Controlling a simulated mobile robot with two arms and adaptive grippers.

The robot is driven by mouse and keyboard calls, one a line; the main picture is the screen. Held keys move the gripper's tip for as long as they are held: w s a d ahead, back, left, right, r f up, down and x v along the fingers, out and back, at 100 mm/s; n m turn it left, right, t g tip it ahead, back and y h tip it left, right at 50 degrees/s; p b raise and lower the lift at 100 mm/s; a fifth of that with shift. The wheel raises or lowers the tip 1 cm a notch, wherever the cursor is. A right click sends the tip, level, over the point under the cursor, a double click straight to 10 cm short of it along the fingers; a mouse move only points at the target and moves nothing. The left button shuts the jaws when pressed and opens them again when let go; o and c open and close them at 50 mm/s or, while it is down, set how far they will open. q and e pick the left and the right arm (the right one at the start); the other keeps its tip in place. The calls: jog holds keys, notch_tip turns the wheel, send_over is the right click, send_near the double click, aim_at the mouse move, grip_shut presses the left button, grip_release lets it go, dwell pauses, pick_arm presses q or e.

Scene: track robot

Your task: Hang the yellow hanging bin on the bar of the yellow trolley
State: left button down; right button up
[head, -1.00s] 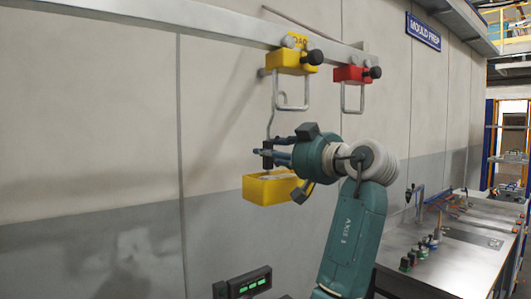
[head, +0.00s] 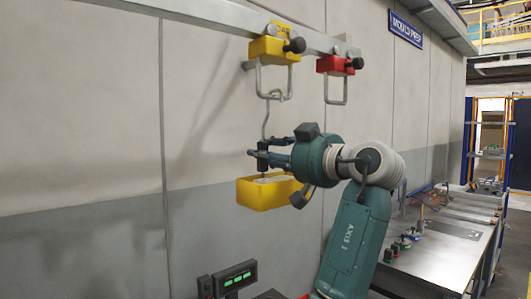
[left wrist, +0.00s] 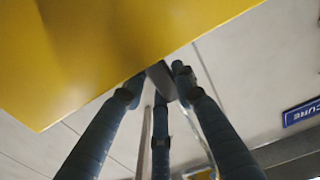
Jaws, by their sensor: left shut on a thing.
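The yellow hanging bin (head: 262,196) is an open box hung from a thin bent metal rod (head: 266,122). My left gripper (head: 262,158) is shut on the rod just above the box and holds the bin in the air. The yellow trolley (head: 270,49) sits on the overhead rail, with its U-shaped metal bar (head: 275,97) below it. The rod's upper end overlaps the bottom of this bar; I cannot tell whether they touch. In the left wrist view the bin (left wrist: 110,45) fills the upper left beside the fingers (left wrist: 160,85). My right gripper is out of view.
A red trolley (head: 336,65) with its own loop hangs to the right on the same rail (head: 200,17). The wall lies close behind. A long metal bench (head: 440,258) with small items stands lower right. A box with green displays (head: 234,278) is below the bin.

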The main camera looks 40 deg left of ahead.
pick_arm(q)
jog(key=shift+r, duration=0.1)
jog(key=c, duration=1.3)
grip_release()
jog(key=shift+d, duration=0.2)
jog(key=s+d, duration=0.1)
jog(key=d, duration=1)
jog(key=shift+d, duration=0.35)
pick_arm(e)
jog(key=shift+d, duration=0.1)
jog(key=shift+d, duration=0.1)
